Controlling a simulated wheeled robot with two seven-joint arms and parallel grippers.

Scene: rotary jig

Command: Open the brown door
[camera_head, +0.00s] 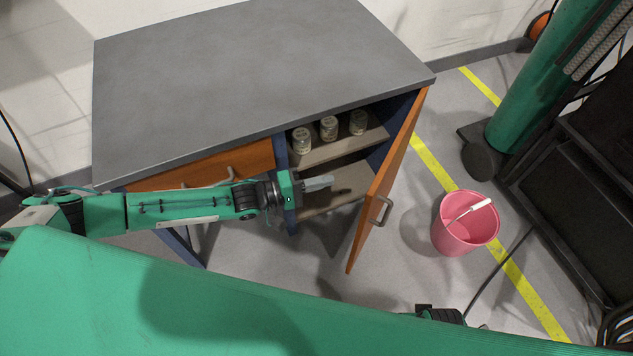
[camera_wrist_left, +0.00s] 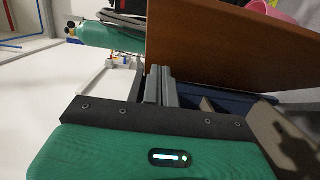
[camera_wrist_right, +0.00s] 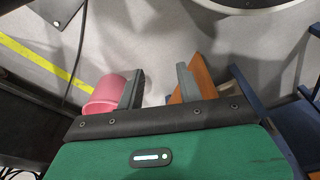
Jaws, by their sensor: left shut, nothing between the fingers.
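The brown door (camera_head: 386,184) stands swung wide open at the right side of the cabinet, its handle (camera_head: 380,210) on the outer face. My left gripper (camera_head: 325,183) is shut and empty in front of the open compartment, on the inner side of the door and apart from it. In the left wrist view its fingers (camera_wrist_left: 160,84) are together, with the door (camera_wrist_left: 235,45) beyond them. In the right wrist view my right gripper (camera_wrist_right: 160,88) has its fingers apart with only floor between them. The door's edge (camera_wrist_right: 203,78) shows beside its right finger; contact there is unclear.
The cabinet has a grey top (camera_head: 250,70) and a brown drawer front (camera_head: 210,168). Several jars (camera_head: 329,128) stand on its upper shelf (camera_head: 345,147). A pink bucket (camera_head: 464,232) stands on the floor right of the door. Dark equipment (camera_head: 560,190) borders the far right.

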